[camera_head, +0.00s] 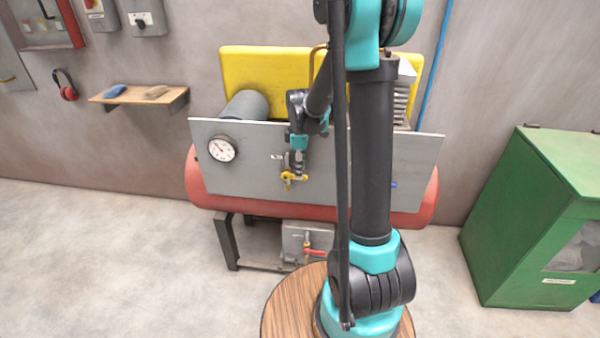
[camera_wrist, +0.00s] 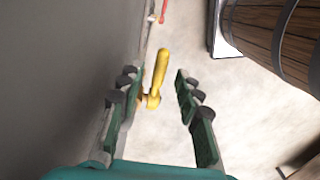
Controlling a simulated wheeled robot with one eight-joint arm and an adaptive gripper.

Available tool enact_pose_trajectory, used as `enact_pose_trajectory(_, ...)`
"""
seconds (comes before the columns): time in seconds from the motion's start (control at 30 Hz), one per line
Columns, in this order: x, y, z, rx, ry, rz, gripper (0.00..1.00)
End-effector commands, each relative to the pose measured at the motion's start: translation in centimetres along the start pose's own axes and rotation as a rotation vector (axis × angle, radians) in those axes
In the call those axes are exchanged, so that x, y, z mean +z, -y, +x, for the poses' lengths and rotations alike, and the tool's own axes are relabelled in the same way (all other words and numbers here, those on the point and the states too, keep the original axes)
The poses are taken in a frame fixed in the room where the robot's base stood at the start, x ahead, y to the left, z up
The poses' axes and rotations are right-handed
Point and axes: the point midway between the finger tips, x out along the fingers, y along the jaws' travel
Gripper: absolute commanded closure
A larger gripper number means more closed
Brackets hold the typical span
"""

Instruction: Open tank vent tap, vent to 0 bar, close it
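The vent tap (camera_head: 290,178) has a yellow handle and sits on the lower middle of the grey panel (camera_head: 390,160). In the wrist view its yellow handle (camera_wrist: 161,70) points up the picture, with a brass-coloured body at its lower end. My gripper (camera_head: 297,162) is right at the tap, its fingers partly hidden in the head view. In the wrist view my gripper (camera_wrist: 157,92) is open, with the handle showing between the two fingers and clear of both. The round pressure gauge (camera_head: 221,149) is on the panel's left; its reading is too small to tell.
A red tank (camera_head: 194,180) lies behind the panel. A red-handled valve (camera_head: 314,252) is below, on a grey box. A green bin (camera_head: 520,215) stands at right. A wooden shelf (camera_head: 135,97) is on the left wall. The floor at left is clear.

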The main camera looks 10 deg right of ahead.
Motion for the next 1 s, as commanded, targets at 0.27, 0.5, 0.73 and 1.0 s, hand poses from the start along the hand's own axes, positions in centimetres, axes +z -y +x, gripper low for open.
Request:
enact_pose_trajectory(0.27, 0.0, 0.0, 1.7, 0.000, 0.000, 0.000, 0.66)
enact_pose_trajectory(0.5, 0.0, 0.0, 1.8, 0.000, 0.000, 0.000, 0.66)
enact_pose_trajectory(0.73, 0.0, 0.0, 1.8, 0.000, 0.000, 0.000, 0.94)
enact_pose_trajectory(1.0, 0.0, 0.0, 1.7, 0.000, 0.000, 0.000, 1.00)
